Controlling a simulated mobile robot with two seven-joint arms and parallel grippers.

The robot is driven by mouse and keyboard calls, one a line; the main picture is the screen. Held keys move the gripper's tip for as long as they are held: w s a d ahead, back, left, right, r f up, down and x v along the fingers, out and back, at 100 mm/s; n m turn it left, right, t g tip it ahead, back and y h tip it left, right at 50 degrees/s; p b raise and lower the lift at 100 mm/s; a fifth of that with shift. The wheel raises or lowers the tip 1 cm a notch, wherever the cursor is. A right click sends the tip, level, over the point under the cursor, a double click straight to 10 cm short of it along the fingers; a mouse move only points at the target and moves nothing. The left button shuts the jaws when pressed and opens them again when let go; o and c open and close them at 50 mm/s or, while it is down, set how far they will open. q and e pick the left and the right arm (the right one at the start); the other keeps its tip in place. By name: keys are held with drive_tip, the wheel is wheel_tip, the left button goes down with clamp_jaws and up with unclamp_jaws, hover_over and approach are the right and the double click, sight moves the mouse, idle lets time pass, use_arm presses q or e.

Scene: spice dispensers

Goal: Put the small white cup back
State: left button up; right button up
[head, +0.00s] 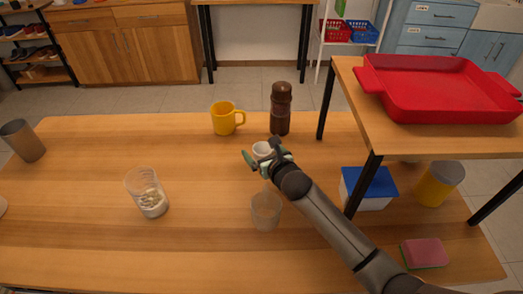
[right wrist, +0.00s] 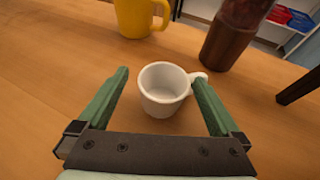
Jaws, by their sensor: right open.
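The small white cup (head: 262,149) stands upright on the wooden table, partly hidden by my right gripper in the head view. In the right wrist view the cup (right wrist: 164,90) is empty, with its handle on the right. My right gripper (head: 262,157) is open, and its green fingers (right wrist: 162,83) lie on either side of the cup. The right finger is close to the handle; I cannot tell whether they touch. My left gripper is not in view.
A yellow mug (head: 226,118) and a dark brown grinder (head: 281,108) stand behind the cup. A clear glass (head: 266,211) is in front, and a glass with white contents (head: 148,193) is to the left. A raised shelf with a red tray (head: 438,88) is at right.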

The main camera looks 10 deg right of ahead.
drive_tip(key=shift+s+r, duration=0.2)
drive_tip(key=shift+r, duration=0.05)
drive_tip(key=p+v, duration=0.2)
drive_tip(key=v, duration=0.9)
drive_tip(key=shift+s+d+r, duration=0.1)
drive_tip(key=shift+s+r, duration=0.1)
drive_tip(key=shift+s, duration=0.05)
idle(1.1)
